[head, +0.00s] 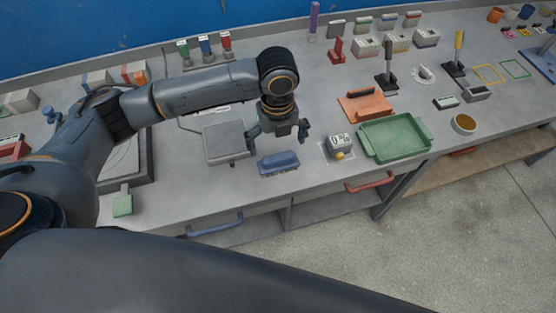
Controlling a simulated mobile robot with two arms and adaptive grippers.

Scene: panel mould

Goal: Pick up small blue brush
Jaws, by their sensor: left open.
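A small blue brush (278,163), a low rounded block, lies on the grey workbench (240,185) near its front edge. My left arm reaches in from the left and bends down over the bench. My left gripper (279,134) points down, behind and above the brush in the picture. Its fingers are spread and nothing shows between them. A gap shows between the fingers and the brush, though the exact height is hard to tell. My right gripper is not in view.
A grey plate (224,142) lies left of the gripper. Right of the brush are a small white box with a yellow knob (340,147), a green tray (395,137) and an orange board (367,105). A blue drawer handle (215,227) sits below the front edge.

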